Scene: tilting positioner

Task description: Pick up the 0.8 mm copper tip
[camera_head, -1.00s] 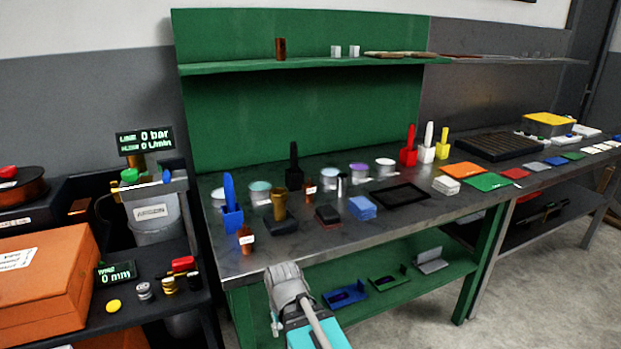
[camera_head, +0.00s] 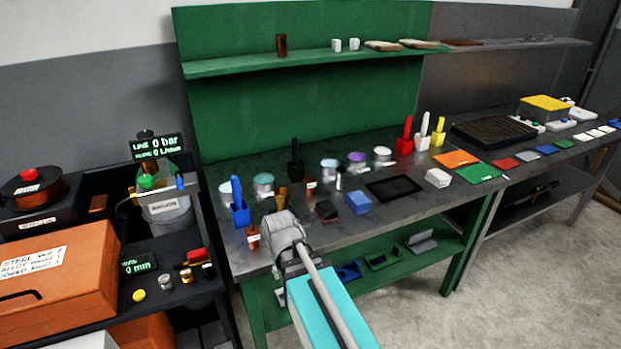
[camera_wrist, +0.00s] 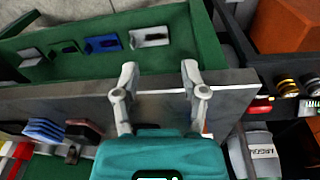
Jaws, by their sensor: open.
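I cannot single out the 0.8 mm copper tip with certainty. A small copper-brown piece with a white label (camera_head: 253,236) stands at the bench's front left corner, beside the blue holder (camera_head: 240,210). A similar labelled brown piece (camera_head: 310,187) stands farther back. Their labels are too small to read. My gripper (camera_head: 283,222) is over the bench's front edge, right of the front brown piece and apart from it. In the wrist view my gripper (camera_wrist: 160,78) has its two fingers spread, with only the bench edge showing between them.
The bench (camera_head: 410,205) carries several tubs, a black tray (camera_head: 393,188), blue pads (camera_head: 359,203) and coloured holders. A lower green shelf (camera_wrist: 185,52) holds several small brackets. An orange case (camera_head: 60,285) and a dark cart with gauges stand to the left.

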